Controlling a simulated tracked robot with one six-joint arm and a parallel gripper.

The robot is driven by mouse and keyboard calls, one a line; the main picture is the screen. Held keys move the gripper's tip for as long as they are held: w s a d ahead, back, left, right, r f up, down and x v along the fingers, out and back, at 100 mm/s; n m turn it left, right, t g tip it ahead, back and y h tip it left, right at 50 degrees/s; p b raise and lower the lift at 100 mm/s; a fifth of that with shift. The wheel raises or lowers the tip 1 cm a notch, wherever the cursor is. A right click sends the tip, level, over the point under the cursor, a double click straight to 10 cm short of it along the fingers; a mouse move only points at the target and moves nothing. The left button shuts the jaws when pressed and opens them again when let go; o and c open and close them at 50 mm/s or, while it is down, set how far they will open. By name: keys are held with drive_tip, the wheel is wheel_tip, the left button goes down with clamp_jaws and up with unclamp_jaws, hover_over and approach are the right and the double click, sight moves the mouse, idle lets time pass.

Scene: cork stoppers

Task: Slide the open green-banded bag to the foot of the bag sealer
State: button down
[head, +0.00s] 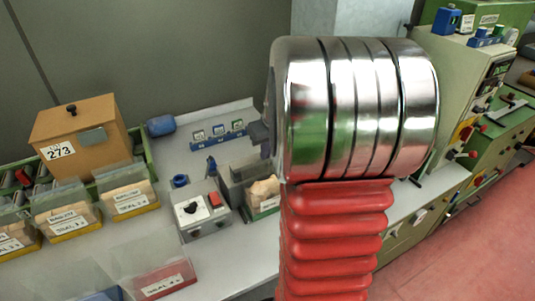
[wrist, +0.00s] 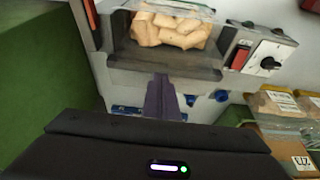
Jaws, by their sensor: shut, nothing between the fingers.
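The open bag (head: 264,193), filled with tan corks and with a green band low on it, stands just right of the bag sealer. My arm hides its right side. The bag sealer (head: 203,212) is a grey box with a black dial and a red button. In the wrist view the corks in the bag (wrist: 172,28) show at the top, and the sealer (wrist: 262,52) is to their right. In the head view my gripper (head: 260,136) is partly hidden.
Yellow-banded bags (head: 129,190) stand at the left, near a brown box marked 273 (head: 80,138). A blue rack (head: 217,135) with small labelled items and a blue cylinder (head: 161,126) lie behind. The bench right of the sealer's front is clear.

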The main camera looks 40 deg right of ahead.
drive_tip(key=shift+w+d, duration=0.3)
drive_tip(key=shift+w, duration=0.6)
drive_tip(key=d+v, duration=0.1)
drive_tip(key=v, duration=0.8)
drive_tip(key=shift+a+r, duration=0.45)
drive_tip(key=shift+w, duration=0.1)
drive_tip(key=s+a+n, duration=0.1)
drive_tip(key=s+a, duration=0.3)
drive_tip(key=a, duration=0.6)
drive_tip(key=s+a+n+t, duration=0.1)
drive_tip(key=s+a, duration=0.3)
drive_tip(key=a, duration=0.6)
drive_tip(key=s+a+n+t+y, duration=0.1)
drive_tip(key=s+a, duration=0.3)
drive_tip(key=a, duration=0.7)
drive_tip(key=shift+s+f, duration=0.2)
drive_tip(key=shift+s, duration=0.2)
drive_tip(key=shift+a, duration=0.2)
